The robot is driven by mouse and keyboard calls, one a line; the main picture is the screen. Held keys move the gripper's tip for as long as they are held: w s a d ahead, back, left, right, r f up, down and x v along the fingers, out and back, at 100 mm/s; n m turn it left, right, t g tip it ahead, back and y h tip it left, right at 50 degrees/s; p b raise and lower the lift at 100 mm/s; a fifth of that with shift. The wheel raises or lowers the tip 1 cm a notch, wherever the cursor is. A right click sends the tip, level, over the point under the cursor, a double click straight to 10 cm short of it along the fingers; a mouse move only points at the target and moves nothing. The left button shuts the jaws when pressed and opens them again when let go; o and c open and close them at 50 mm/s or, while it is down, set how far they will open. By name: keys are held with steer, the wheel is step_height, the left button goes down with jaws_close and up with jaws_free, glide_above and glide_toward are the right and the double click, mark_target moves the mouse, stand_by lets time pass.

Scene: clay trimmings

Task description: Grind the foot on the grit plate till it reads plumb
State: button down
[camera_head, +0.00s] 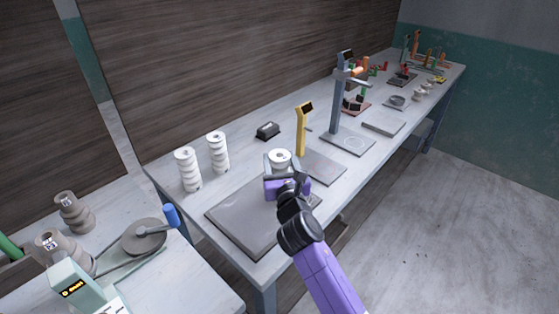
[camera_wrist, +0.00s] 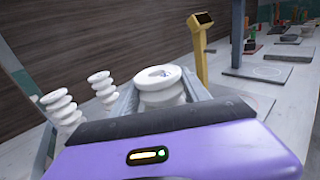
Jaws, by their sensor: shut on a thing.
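My gripper (camera_head: 279,168) is shut on a white ribbed ceramic piece (camera_head: 280,157), one finger on each side of it. The piece also shows between the fingers in the wrist view (camera_wrist: 160,85), its round top facing up. It is over the far right part of a flat dark grey plate (camera_head: 240,222), which looks like the grit plate. My gripper hides the foot of the piece, so I cannot tell whether it touches the plate. A yellow gauge post (camera_head: 302,130) with a dark display stands on a grey base plate (camera_head: 323,166) just beyond; its reading is not legible.
Two white ribbed pieces (camera_head: 187,169) (camera_head: 218,152) stand on the bench left of the plate. A small black box (camera_head: 267,131) lies behind. A tall grey stand (camera_head: 338,95) is farther right. A blue-handled wheel device (camera_head: 146,237) and brown ribbed pieces (camera_head: 74,212) are at lower left.

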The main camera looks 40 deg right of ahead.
steer(key=shift+f+b, duration=0.45)
steer(key=shift+f, duration=0.1)
stand_by(0.9)
steer(key=shift+a, duration=0.15)
steer(key=shift+a, duration=1.55)
steer(key=shift+a, duration=0.1)
steer(key=shift+a, duration=4.85)
steer(key=d+p, duration=0.3)
steer(key=d, duration=0.4)
steer(key=shift+r+p, duration=0.15)
steer(key=shift+p, duration=0.25)
steer(key=shift+s, duration=0.1)
